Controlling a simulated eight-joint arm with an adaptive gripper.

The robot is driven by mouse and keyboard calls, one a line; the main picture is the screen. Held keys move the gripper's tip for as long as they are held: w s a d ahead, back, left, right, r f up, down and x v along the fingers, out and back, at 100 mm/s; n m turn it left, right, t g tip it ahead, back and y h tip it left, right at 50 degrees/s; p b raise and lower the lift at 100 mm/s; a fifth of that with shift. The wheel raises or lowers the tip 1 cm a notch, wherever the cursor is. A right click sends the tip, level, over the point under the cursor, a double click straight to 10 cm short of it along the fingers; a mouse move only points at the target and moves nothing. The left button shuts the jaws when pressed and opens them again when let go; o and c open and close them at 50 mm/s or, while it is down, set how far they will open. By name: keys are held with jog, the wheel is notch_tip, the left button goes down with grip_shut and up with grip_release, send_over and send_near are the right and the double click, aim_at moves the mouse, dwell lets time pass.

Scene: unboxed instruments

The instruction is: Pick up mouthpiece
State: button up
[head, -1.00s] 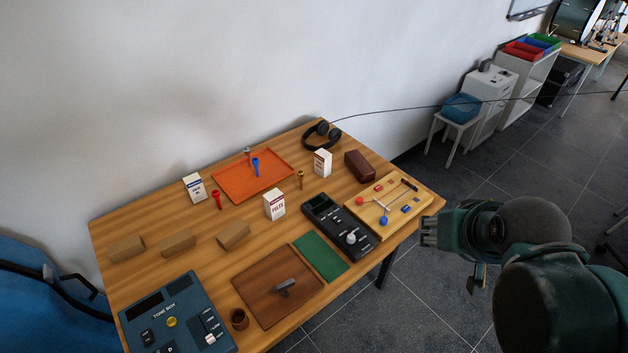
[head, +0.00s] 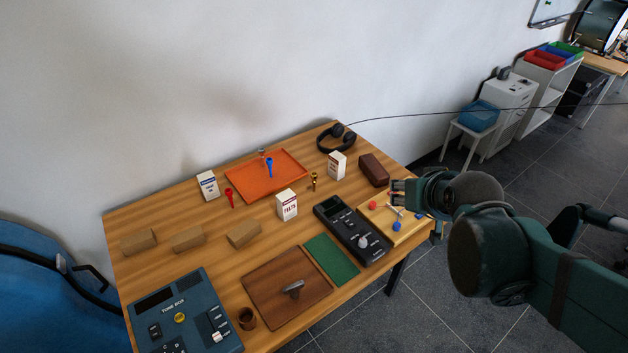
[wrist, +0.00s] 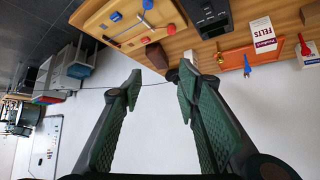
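Several small mouthpiece-like pieces stand on the wooden table (head: 190,262): a red one (head: 229,198), a gold one (head: 314,181), and a blue one (head: 269,167) and a silver one (head: 262,154) on the orange tray (head: 245,182). The red (wrist: 304,46), blue (wrist: 247,66) and gold (wrist: 219,58) ones also show in the wrist view, at the upper right. My gripper (head: 396,190) is above the table's right end, over the board of small parts, well to the right of the mouthpieces. In the wrist view my gripper (wrist: 158,92) is open, with nothing between its fingers.
A white felts box (head: 287,205) and two other white boxes stand among the mouthpieces. A brown case (head: 374,170) and headphones (head: 337,138) are near the back right. The parts board (head: 409,236) lies below my gripper. A black device (head: 350,231) lies beside it.

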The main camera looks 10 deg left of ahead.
jog(key=w+a+f+n+t+y, duration=0.2)
jog(key=w+a+f, duration=0.4)
jog(key=w+a, duration=0.55)
jog(key=n+t+y+b, duration=0.1)
jog(key=y+b, duration=0.1)
send_near(315, 177)
jog(key=w, duration=0.3)
jog(key=shift+w+a+f, duration=0.1)
jog(key=shift+a+f, duration=0.45)
jog(key=shift+f, duration=0.3)
jog(key=shift+n, duration=0.3)
jog(key=shift+x, duration=1.25)
jog(key=shift+a+b+x, duration=0.2)
jog(key=shift+b+x, duration=0.75)
jog(key=shift+x, duration=1.65)
jog(key=shift+r, duration=0.15)
